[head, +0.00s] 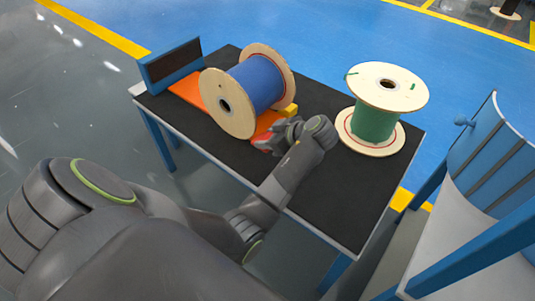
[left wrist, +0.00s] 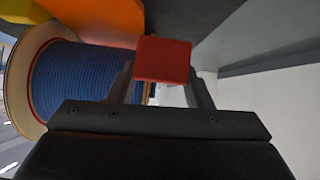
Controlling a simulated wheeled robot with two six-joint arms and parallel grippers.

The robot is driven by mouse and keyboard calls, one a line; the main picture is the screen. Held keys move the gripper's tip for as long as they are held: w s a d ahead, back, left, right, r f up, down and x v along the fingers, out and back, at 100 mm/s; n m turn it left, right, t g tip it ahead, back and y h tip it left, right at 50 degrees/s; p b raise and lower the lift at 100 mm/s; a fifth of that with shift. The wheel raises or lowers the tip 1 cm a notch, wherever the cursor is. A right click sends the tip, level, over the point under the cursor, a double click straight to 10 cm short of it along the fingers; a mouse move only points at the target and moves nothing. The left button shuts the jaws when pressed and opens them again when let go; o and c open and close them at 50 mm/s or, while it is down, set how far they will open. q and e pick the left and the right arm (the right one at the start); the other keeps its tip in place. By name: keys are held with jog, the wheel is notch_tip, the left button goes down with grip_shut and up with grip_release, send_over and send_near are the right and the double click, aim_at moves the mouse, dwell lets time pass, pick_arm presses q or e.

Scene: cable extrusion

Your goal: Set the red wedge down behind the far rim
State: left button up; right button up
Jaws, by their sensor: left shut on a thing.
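The red wedge (left wrist: 163,60) is between the fingers of my left gripper (left wrist: 160,80) in the left wrist view. The gripper is shut on it. A yellow wedge (head: 290,110) sits by the far rim's base. My right gripper is not in view.
A green cable spool (head: 375,123) stands upright at the table's right. A blue upright panel (head: 171,66) stands at the left end. The dark tabletop (head: 335,190) is bare at the front right. A blue-framed object (head: 495,150) stands right of the table.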

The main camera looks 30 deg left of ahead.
pick_arm(q)
notch_tip(320, 180, down, 3)
jog(key=shift+f, duration=0.1)
notch_tip(320, 180, down, 3)
jog(key=shift+f+b, duration=0.1)
jog(key=shift+b, duration=0.65)
jog(key=shift+f, duration=0.25)
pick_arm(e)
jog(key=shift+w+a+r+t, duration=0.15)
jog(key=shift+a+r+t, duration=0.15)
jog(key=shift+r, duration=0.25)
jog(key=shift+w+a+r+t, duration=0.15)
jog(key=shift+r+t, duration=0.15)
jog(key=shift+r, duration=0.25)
pick_arm(q)
jog(key=o, duration=1.1)
jog(key=shift+c, duration=0.2)
